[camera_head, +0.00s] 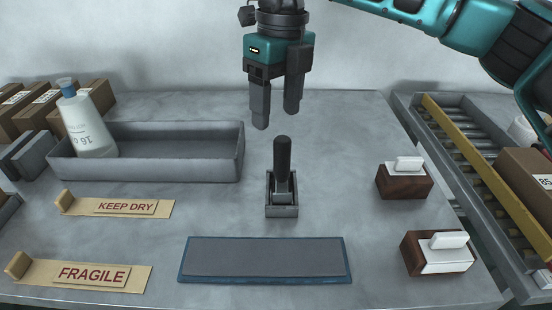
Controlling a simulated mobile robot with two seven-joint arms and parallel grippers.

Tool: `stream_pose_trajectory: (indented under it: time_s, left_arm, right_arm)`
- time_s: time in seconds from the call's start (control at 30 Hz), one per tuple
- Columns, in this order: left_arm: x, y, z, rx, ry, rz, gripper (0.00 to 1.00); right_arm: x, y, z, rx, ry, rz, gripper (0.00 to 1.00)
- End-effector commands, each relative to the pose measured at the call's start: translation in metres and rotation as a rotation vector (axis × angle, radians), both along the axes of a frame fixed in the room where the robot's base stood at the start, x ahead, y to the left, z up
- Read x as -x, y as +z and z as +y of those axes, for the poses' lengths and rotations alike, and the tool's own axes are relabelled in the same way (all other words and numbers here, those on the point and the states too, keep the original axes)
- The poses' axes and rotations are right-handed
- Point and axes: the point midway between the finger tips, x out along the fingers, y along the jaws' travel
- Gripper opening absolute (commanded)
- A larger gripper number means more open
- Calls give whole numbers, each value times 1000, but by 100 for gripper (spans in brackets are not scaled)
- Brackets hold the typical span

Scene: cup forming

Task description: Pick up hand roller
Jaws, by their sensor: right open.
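The hand roller (283,160) stands upright in a small grey holder (282,211) near the middle of the table, its dark handle pointing up. My right gripper (277,122) hangs above and behind it, fingers pointing down. The fingers are apart with nothing between them, and a gap shows between the fingertips and the handle top. The roller's lower end is partly hidden inside the holder. My left gripper is not in view.
A grey tray (190,170) with a white bottle (88,128) stands at the left. A blue-edged pad (264,281) lies in front of the holder. Two stamps (404,184) and a conveyor (485,160) are at the right. Label strips (78,274) lie at the left.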

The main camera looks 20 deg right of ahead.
Motion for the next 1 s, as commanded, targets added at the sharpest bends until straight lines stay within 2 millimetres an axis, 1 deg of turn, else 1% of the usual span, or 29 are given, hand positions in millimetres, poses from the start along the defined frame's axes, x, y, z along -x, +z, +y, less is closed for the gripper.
stream_pose_trajectory:
  time_s: [0.03,0.07,0.17,0.4,0.53,0.73,0.9,1.0]
  left_arm:
    - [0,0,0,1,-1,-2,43]
    - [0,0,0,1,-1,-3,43]
    - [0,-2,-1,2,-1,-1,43]
    - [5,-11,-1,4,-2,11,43]
    - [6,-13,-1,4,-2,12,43]
    - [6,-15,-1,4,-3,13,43]
    - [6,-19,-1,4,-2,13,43]
    - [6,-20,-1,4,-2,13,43]
  right_arm:
    - [-3,5,-8,31,-16,-17,63]
    - [-4,6,-12,46,-22,-22,63]
    - [-5,1,-17,69,-32,-30,63]
    - [-4,-44,-17,68,-32,-28,63]
    - [-5,-61,-17,67,-32,-30,63]
    - [-4,-75,-15,66,-31,-30,63]
    - [-2,-102,-12,66,-28,-29,63]
    - [-2,-113,-12,65,-30,-29,63]
